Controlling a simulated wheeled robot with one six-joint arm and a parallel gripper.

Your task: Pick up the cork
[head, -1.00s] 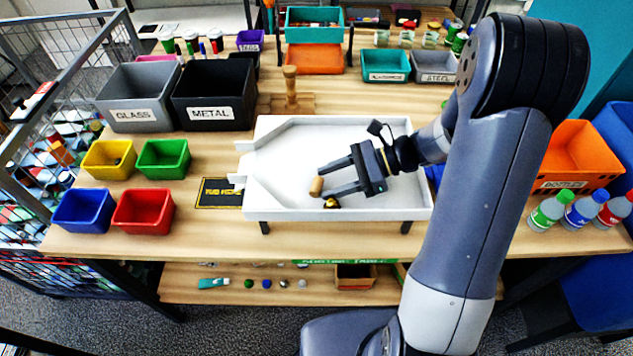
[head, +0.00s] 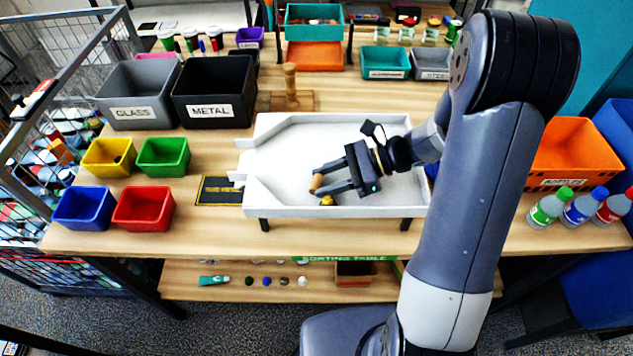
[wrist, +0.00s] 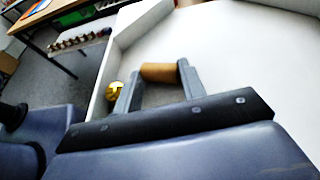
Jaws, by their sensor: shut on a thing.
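The cork (head: 317,182) is a small brown cylinder in the white tray (head: 290,130). My gripper (head: 318,184) is shut on it, low inside the tray near its front wall. In the wrist view the cork (wrist: 160,72) lies crosswise between the two grey fingertips (wrist: 159,74), which touch its ends. I cannot tell whether the cork still touches the tray floor.
A small gold-yellow item (head: 327,200) lies in the tray beside the gripper, also in the wrist view (wrist: 114,91). Yellow (head: 108,157), green (head: 163,157), blue (head: 83,207) and red (head: 144,208) bins stand left. Bottles (head: 549,207) stand at right.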

